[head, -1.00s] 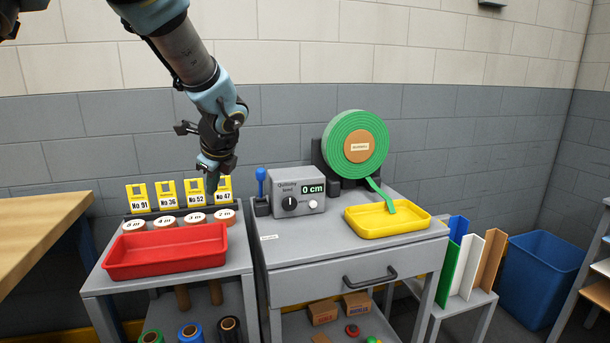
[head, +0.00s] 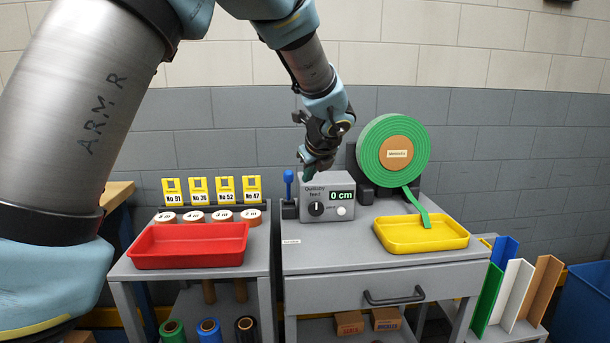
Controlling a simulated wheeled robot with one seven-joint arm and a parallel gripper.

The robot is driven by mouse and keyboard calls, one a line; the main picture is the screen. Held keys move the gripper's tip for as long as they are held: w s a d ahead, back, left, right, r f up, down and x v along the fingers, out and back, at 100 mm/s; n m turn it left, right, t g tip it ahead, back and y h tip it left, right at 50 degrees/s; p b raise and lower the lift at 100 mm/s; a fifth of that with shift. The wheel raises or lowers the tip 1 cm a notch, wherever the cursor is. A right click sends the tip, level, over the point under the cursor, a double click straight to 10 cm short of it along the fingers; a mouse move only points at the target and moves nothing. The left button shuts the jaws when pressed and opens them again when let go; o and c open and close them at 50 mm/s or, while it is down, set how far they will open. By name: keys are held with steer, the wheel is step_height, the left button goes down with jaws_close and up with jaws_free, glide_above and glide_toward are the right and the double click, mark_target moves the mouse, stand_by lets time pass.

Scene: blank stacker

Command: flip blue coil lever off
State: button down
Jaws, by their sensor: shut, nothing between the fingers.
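The blue lever (head: 288,178) stands upright in a dark base at the left side of the grey control box (head: 327,196). The box has a black knob, a white button and a display reading 0 cm. The green coil (head: 393,150) stands behind the box to the right. My gripper (head: 308,176) is shut and empty, pointing down just right of the lever's top and in front of the box's upper left corner in the picture. I cannot tell whether it touches the lever.
The yellow tray (head: 421,246) sits right of the box, with the green strip running down to it. The red tray (head: 188,263) is on the left table. Number cards (head: 225,188) and round labelled pieces stand behind it. The bench front around the lever is clear.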

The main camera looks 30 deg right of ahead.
mark_target(288, 187)
steer(key=w+d+f+p, duration=0.1)
steer(key=w+f+p, duration=0.2)
steer(key=w, duration=0.6)
steer(key=shift+f, duration=0.75)
steer(key=shift+w, duration=0.1)
steer(key=shift+w+d+r+p, duration=0.15)
steer(key=shift+w+r+p, duration=0.1)
steer(key=shift+p, duration=0.2)
